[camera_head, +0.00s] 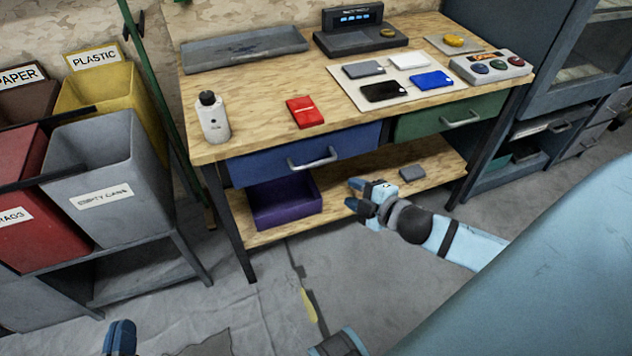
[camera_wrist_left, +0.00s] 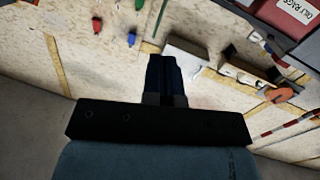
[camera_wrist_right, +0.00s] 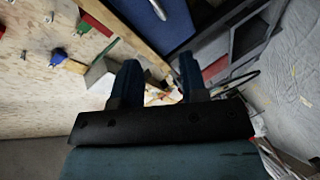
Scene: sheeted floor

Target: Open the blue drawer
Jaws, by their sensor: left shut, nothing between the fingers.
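The blue drawer (camera_head: 255,163) sits under the left part of the wooden tabletop and looks shut, with a silver bar handle (camera_head: 314,159) on its front. A blue panel with a silver handle, seemingly this drawer, shows at the top of the right wrist view (camera_wrist_right: 160,32). My right gripper (camera_head: 361,197) is open and empty, below and right of the handle and apart from it. Its two spread fingers show in the right wrist view (camera_wrist_right: 158,80). My left gripper (camera_head: 121,338) is low at the bottom left, far from the drawer. Its fingers are together and empty in the left wrist view (camera_wrist_left: 166,78).
A green drawer (camera_head: 450,117) is right of the blue one. A purple bin (camera_head: 284,203) and a grey block (camera_head: 412,173) are on the lower shelf. The tabletop holds a bottle (camera_head: 212,117) and a red item (camera_head: 302,112). Waste bins (camera_head: 100,160) stand left. Floor before the bench is mostly clear.

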